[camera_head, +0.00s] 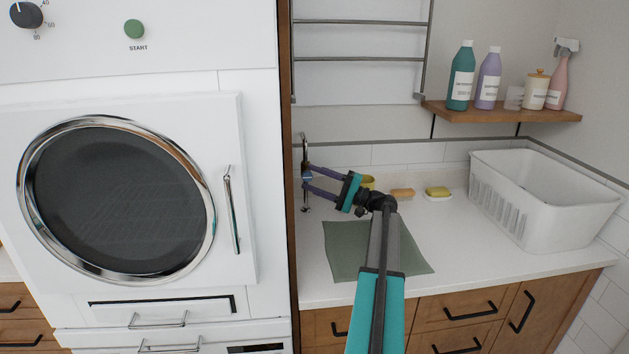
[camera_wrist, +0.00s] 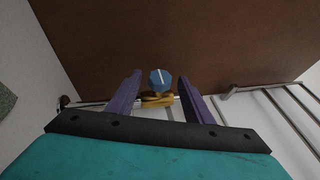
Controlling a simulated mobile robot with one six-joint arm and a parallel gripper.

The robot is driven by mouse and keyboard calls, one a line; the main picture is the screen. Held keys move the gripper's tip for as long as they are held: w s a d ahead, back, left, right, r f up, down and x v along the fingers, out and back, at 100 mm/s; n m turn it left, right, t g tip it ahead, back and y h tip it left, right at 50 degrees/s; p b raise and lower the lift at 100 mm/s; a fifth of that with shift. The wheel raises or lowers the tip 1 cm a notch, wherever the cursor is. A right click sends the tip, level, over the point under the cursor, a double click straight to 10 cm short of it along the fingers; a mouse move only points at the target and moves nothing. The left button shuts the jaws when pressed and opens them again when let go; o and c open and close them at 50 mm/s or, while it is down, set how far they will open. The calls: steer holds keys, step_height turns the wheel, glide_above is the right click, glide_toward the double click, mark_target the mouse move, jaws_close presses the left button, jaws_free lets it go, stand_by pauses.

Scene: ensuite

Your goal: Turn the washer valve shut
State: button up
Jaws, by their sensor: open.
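The washer valve shows in the wrist view as a round blue knob (camera_wrist: 161,78) with a white line across it, on a brass-coloured body (camera_wrist: 157,99) and a thin metal pipe. The white line runs nearly up and down in that picture, tilted slightly. My gripper (camera_wrist: 160,76) is open, with one purple finger on each side of the knob and visible gaps on both sides. In the head view my gripper (camera_head: 304,177) reaches to a thin upright pipe (camera_head: 304,148) by the wooden side panel; the knob itself is hard to make out there.
The washer (camera_head: 245,110) stands left of the wooden panel (camera_head: 287,150). A shelf (camera_head: 500,113) with bottles and a rail (camera_head: 355,59) are above.

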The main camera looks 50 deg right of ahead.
steer(key=shift+s, duration=0.1)
steer(key=b+v, duration=0.2)
steer(key=v, duration=1.1)
steer(key=shift+s+d+b, duration=0.15)
steer(key=shift+s+b, duration=0.15)
steer(key=shift+b, duration=0.05)
